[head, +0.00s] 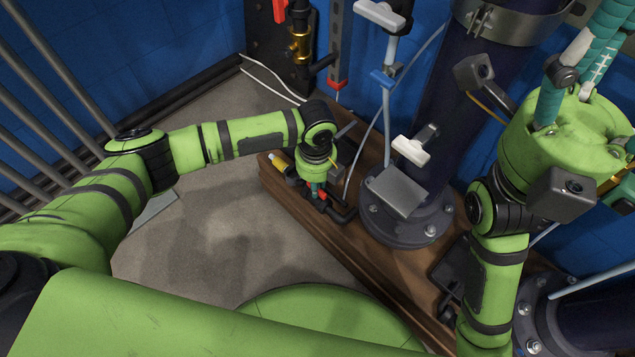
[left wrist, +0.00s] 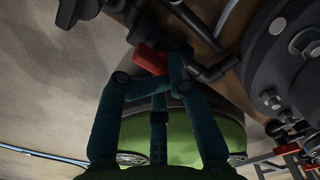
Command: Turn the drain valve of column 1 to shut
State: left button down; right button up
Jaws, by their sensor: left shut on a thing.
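A valve with a small red handle (head: 323,195) sits low on the wooden plinth, left of the dark column's (head: 427,110) flanged foot. No column number is readable. My left gripper (head: 317,187) reaches down over this valve. In the left wrist view my left gripper (left wrist: 152,75) has its teal fingers closed around the red handle (left wrist: 150,60), which partly shows beyond the fingertips. The handle's exact angle to the dark pipe is hard to tell. My right gripper (head: 590,75) is at the upper right, raised, its teal fingers pointing up; its fingertips are not clearly seen.
Another red handle (head: 280,10) and a brass valve (head: 299,40) are on the back panel. Grey bars (head: 55,75) stand at left. The floor (head: 215,235) before the plinth is clear.

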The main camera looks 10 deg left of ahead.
pick_arm(q)
jog(key=shift+w+r+m, duration=0.15)
jog(key=shift+w+m, duration=0.15)
jog(key=shift+m, duration=0.2)
jog(key=shift+r+m+p, duration=0.1)
jog(key=shift+m+p, duration=0.4)
jog(key=shift+m, duration=0.1)
jog(key=c, duration=1.2)
grip_release()
jog(key=shift+s+f, duration=0.1)
jog(key=shift+f, duration=0.1)
jog(key=shift+s, duration=0.15)
